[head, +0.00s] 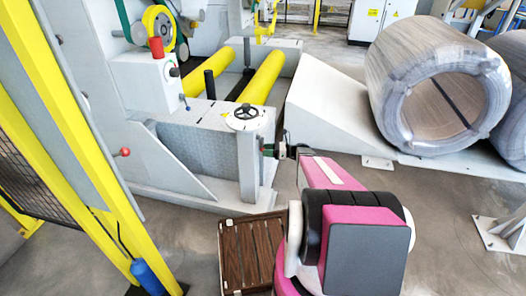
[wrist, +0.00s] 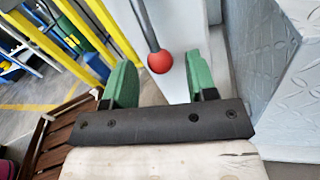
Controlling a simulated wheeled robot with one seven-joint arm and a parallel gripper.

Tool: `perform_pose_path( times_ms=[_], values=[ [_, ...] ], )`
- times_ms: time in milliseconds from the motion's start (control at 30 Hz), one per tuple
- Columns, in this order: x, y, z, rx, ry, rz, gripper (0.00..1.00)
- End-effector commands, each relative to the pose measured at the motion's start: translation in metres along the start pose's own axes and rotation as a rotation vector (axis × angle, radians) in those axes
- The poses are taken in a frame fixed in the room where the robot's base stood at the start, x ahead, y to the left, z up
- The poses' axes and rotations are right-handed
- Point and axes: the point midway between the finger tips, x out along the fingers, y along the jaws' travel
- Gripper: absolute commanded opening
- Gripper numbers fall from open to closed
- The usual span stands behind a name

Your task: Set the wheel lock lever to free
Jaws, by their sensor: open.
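A red ball knob (wrist: 159,62) on a thin grey rod shows between the green fingers in the wrist view, the rod running up out of the picture. I see no finger touching it. My gripper (head: 267,149) is open at the front edge of the grey machine, just below the black handwheel (head: 247,112) on its white round plate. In the head view, a lever with a red ball (head: 124,152) sticks out at the machine's left, and I cannot tell if it is the same one. A small blue-knobbed lever (head: 186,106) stands on the machine. No lock labels are readable.
A brown slatted wooden crate (head: 228,254) stands on the floor below my arm. A wrapped coil (head: 408,62) lies to the right by a grey ramp (head: 325,98). Yellow posts (head: 62,82) and mesh are at the left. Yellow rollers (head: 262,77) lie behind the handwheel.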

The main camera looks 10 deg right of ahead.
Motion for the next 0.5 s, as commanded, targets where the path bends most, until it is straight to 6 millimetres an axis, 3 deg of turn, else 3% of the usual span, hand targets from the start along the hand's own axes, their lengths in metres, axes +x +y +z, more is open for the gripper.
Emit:
perform_pose_path(
  times_ms=[200,500],
  values=[
    [0.019,0.000,0.000,0.000,0.001,0.000,0.52],
    [0.022,0.000,0.000,-0.001,0.001,0.000,0.52]
  ],
)
